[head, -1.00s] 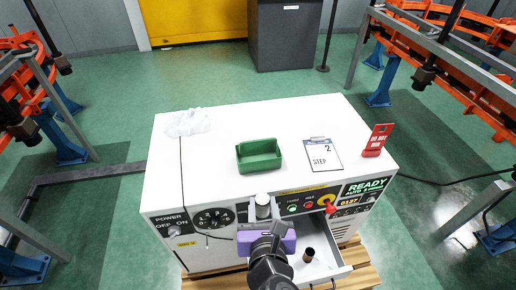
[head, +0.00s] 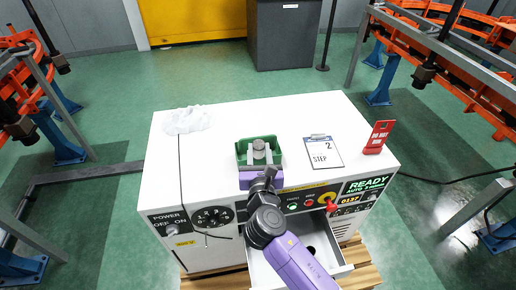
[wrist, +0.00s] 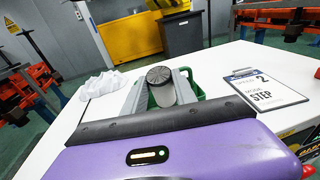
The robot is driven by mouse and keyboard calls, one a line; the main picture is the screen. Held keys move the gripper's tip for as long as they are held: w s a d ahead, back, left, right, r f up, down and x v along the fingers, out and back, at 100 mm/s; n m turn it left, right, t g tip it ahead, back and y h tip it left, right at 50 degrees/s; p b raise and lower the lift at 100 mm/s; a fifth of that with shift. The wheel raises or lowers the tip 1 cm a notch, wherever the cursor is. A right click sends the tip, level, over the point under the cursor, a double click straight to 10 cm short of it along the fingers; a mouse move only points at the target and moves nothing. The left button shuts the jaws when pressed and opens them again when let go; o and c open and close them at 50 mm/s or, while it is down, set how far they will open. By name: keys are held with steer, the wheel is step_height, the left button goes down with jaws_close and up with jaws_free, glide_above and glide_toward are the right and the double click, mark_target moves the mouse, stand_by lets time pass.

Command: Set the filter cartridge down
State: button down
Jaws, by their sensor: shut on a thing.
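The filter cartridge is a grey cylinder with a dark ribbed cap (wrist: 159,75), seen between the fingers in the wrist view. It also shows in the head view (head: 259,145). My gripper (head: 259,152) is shut on it and holds it over or at the green bin (head: 242,146) on the white cabinet top. The wrist view shows green bin walls (wrist: 199,92) behind and beside the fingers. The cartridge's lower end is hidden, so I cannot tell whether it touches the bin floor.
Crumpled white material (head: 186,121) lies at the left with a dark cord. An open drawer (head: 341,268) juts out at the front. The back of the top (head: 260,115) is clear.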

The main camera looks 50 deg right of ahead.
mark_target(259, 159)
steer(key=x, duration=0.2)
steer(key=shift+w+d+r, duration=0.15)
steer(key=shift+d+r, duration=0.05)
steer(key=f, duration=0.1)
steer(key=f+b, duration=0.1)
steer(key=shift+w+d+f, duration=0.25)
steer(key=shift+w+f, duration=0.05)
steer(key=shift+w, duration=0.05)
steer(key=shift+w+d+f+b, duration=0.15)
steer(key=shift+f+b, duration=0.1)
steer(key=shift+f, duration=0.5)
steer(key=shift+w+d+f+b, duration=0.15)
steer(key=shift+f+b, duration=0.05)
steer(key=shift+f, duration=0.5)
steer(key=shift+w+d+f, duration=0.15)
steer(key=p, duration=0.2)
steer(key=shift+w+d+r+g+y+p, duration=0.2)
steer(key=shift+r+g+y+p, duration=0.15)
steer(key=shift+g+y, duration=0.05)
steer(key=g+y+p, duration=0.1)
steer(key=p, duration=0.1)
steer(key=shift+w+d+p, duration=0.3)
steer(key=shift+w+d, duration=0.05)
steer(key=shift+w+d+f+g+y+p, duration=0.1)
steer(key=shift+w+g+y+p, duration=0.1)
steer(key=shift+g+y+p, duration=0.15)
steer(key=shift+f, duration=0.45)
steer(key=shift+f, duration=0.1)
